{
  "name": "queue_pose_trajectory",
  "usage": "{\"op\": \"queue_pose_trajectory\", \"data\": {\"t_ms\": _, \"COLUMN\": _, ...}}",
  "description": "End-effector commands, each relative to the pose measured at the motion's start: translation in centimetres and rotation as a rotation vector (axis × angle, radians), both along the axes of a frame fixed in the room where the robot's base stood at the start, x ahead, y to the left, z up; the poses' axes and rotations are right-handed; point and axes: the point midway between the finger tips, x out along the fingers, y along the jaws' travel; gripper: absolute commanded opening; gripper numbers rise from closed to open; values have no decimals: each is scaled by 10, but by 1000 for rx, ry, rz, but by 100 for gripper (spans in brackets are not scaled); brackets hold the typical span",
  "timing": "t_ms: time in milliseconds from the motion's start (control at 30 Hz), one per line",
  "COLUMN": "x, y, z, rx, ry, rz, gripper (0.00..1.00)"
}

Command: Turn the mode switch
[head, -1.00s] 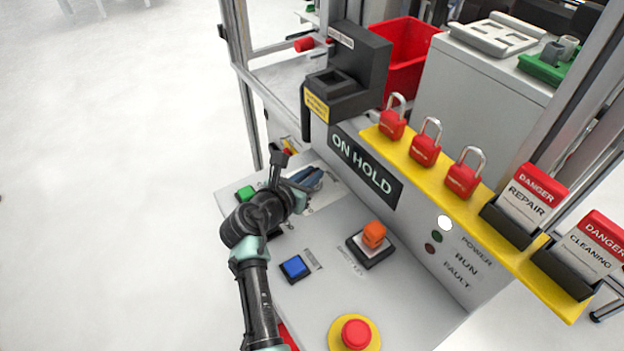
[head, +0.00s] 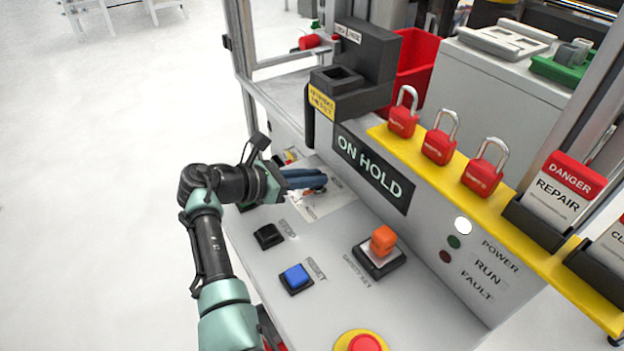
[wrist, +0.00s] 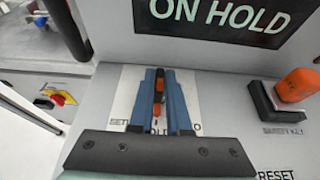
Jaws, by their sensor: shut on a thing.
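The mode switch (wrist: 158,90) is a narrow black and orange handle on a white label plate (wrist: 126,98) in the wrist view. My gripper (wrist: 160,76) has its two blue fingers on either side of the handle, shut on it. The plate's lettering is partly hidden by the fingers and the gripper body. In the head view, my gripper (head: 316,181) reaches in from the left, low over the white plate (head: 330,204). The handle is mostly hidden there by the fingers.
The ON HOLD display (head: 372,168) stands just behind. A red emergency button (head: 364,343) is at the front.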

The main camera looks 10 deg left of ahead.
Motion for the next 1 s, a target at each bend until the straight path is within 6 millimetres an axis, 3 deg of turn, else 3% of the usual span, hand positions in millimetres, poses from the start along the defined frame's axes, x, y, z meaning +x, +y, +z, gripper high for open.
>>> {"op": "queue_pose_trajectory", "data": {"t_ms": 300, "x": 0, "y": -1, "z": -1, "rx": 2, "ry": 3, "rz": -2, "gripper": 0}}
{"op": "queue_pose_trajectory", "data": {"t_ms": 333, "x": 0, "y": -1, "z": -1, "rx": 2, "ry": 3, "rz": -2, "gripper": 20}}
{"op": "queue_pose_trajectory", "data": {"t_ms": 467, "x": 0, "y": -1, "z": -1, "rx": 2, "ry": 3, "rz": -2, "gripper": 44}}
{"op": "queue_pose_trajectory", "data": {"t_ms": 800, "x": -1, "y": 1, "z": 0, "rx": 1, "ry": 1, "rz": 0, "gripper": 45}}
{"op": "queue_pose_trajectory", "data": {"t_ms": 1000, "x": -19, "y": 19, "z": 11, "rx": 2, "ry": 1, "rz": 3, "gripper": 45}}
